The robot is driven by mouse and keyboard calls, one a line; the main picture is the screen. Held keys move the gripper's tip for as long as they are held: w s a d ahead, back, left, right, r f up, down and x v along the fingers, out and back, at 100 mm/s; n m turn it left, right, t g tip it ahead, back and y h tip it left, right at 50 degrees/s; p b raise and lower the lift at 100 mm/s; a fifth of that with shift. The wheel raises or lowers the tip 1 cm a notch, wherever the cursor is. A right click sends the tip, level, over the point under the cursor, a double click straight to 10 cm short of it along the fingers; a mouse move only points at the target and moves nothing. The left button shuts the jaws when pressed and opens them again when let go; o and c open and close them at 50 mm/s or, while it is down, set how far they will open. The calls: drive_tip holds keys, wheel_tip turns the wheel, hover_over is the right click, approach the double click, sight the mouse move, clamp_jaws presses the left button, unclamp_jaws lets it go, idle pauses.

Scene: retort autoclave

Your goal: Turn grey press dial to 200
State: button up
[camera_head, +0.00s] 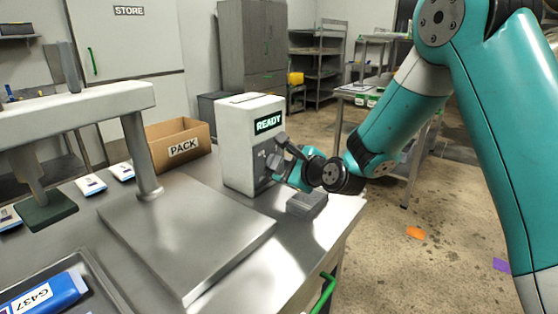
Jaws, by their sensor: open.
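A white control box (240,143) with a lit READY display (268,122) stands on the bench, at the middle of the view. A darker grey panel (261,168) is on its front below the display. My gripper (277,151) is at this panel, coming in from the right, with its jaws open. The grey dial is not clearly visible, as my gripper covers that part of the panel. The number it points to cannot be read. I cannot tell whether the jaws touch the dial or stand around it.
A press with a white beam (70,108) and grey base plate (185,236) stands left. A PACK carton (178,144) is behind it. A small grey block (306,204) lies below my gripper. A tray (98,283) holds a blue pouch (45,296). White packets (90,184) lie farther back.

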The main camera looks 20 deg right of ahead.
sight(279, 164)
drive_tip(key=shift+x, duration=1.75)
drive_tip(key=c, duration=0.9)
